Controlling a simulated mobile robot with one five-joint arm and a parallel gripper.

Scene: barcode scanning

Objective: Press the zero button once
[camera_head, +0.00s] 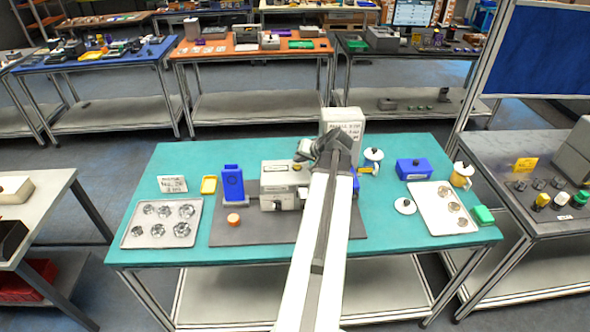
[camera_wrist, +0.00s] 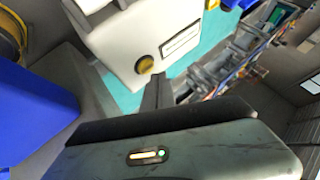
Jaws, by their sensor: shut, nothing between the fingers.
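A pale grey boxy device (camera_head: 284,178) stands on the dark mat in the middle of the teal table. A small round yellow button (camera_wrist: 146,65) sits on the device's pale face (camera_wrist: 118,42), beside a dark-framed label strip, in the wrist view. No lettering that names it zero can be read. The yellow button (camera_head: 297,167) also shows small in the head view. My gripper (camera_head: 308,150) is shut and empty above the device. In the wrist view its fingertips (camera_wrist: 158,80) are just below and right of the button. I cannot tell whether they touch it.
A blue stand (camera_head: 232,184) is left of the device, with an orange cylinder (camera_head: 233,219) in front. A white sign box (camera_head: 343,122) stands behind my gripper. Trays of parts (camera_head: 130,236) (camera_head: 432,222) lie at both table sides. A blue box (camera_head: 413,168) is at right.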

